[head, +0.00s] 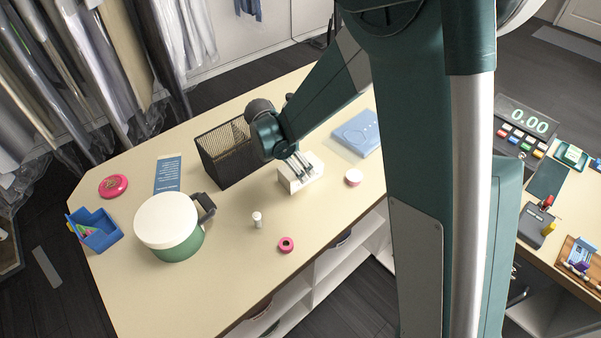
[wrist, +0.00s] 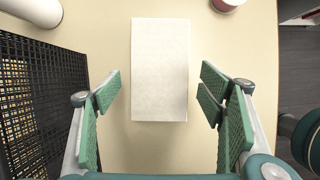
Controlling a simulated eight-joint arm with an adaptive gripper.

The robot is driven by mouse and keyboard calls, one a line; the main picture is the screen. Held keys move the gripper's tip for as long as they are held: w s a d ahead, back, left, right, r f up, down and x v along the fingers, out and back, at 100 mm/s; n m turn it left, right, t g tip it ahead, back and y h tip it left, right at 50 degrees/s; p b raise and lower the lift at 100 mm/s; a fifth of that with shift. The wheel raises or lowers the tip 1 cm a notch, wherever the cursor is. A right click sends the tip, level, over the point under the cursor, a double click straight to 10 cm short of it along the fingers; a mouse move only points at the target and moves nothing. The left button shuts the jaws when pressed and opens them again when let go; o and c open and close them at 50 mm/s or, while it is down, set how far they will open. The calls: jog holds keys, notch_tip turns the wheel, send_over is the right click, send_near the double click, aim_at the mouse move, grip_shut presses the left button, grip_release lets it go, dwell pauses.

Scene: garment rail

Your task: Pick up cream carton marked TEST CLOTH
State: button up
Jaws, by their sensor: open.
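The cream carton (head: 301,173) lies on the tabletop near the middle of the counter in the head view. Its pale, plain upper face (wrist: 160,68) shows in the wrist view, and I see no lettering on it. My gripper (head: 298,168) is at the carton, coming from above. In the wrist view my gripper (wrist: 163,98) is open, with one green-padded finger on each side of the carton's near end. There is a gap between each pad and the carton. The carton's underside is hidden.
A black mesh basket (head: 232,153) stands close left of the carton. A small white bottle (head: 257,219), a pink ring (head: 286,244) and a green pot (head: 176,243) are nearer the front left.

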jog(key=shift+d+f, duration=0.1)
jog(key=shift+f, duration=0.15)
jog(key=shift+x, duration=2.45)
jog(key=shift+w, duration=0.1)
jog(key=c, duration=1.1)
